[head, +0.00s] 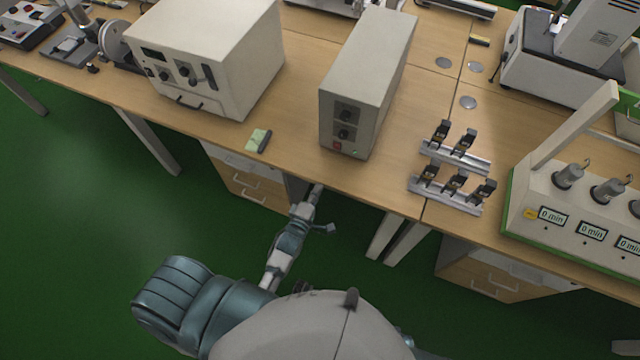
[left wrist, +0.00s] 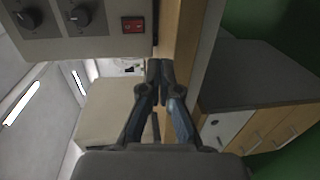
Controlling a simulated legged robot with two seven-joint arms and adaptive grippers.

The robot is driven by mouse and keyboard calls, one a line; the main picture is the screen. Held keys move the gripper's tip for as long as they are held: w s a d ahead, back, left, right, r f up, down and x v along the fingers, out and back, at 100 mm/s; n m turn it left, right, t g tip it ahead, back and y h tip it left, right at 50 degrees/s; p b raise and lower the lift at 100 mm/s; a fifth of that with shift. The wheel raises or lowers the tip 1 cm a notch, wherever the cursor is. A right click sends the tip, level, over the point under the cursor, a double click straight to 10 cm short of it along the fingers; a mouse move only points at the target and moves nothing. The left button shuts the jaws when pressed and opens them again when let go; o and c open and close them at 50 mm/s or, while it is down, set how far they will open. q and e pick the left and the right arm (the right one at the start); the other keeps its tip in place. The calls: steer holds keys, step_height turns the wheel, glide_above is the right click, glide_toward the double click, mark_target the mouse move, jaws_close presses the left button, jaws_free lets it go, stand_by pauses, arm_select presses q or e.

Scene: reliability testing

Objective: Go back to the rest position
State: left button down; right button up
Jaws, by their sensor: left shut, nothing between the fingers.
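My left arm reaches up from the bottom of the head view, and its gripper (head: 317,190) is just in front of the table's front edge, below the tall beige box. In the left wrist view the two fingers of the left gripper (left wrist: 160,70) meet at their tips, with nothing between them. My right gripper is in neither view.
The wooden table (head: 300,150) carries a wide beige instrument (head: 225,50), a tall beige box (head: 365,75) with knobs, a small green pad (head: 256,139), metal clamp racks (head: 455,155) and a timer unit (head: 580,220). Drawers (head: 250,185) stand below. Green floor is open at left.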

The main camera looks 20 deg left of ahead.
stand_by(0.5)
arm_select(q)
steer(key=s+f+m+g, duration=0.3)
steer(key=s+f+m, duration=0.2)
steer(key=f, duration=0.5)
steer(key=s+f+m+g, duration=0.4)
steer(key=s+f, duration=0.1)
steer(key=f, duration=0.5)
steer(key=s+a+f+m+g, duration=0.1)
steer(key=s+f+m+g, duration=0.3)
steer(key=s+f, duration=0.3)
steer(key=s+a+f+m+g, duration=0.2)
steer(key=s+f+m+g, duration=0.2)
steer(key=s, duration=1)
step_height(320, 180, down, 3)
steer(key=m, duration=0.2)
steer(key=shift+a+m, duration=0.3)
steer(key=shift+m, duration=0.1)
steer(key=shift+f, duration=0.1)
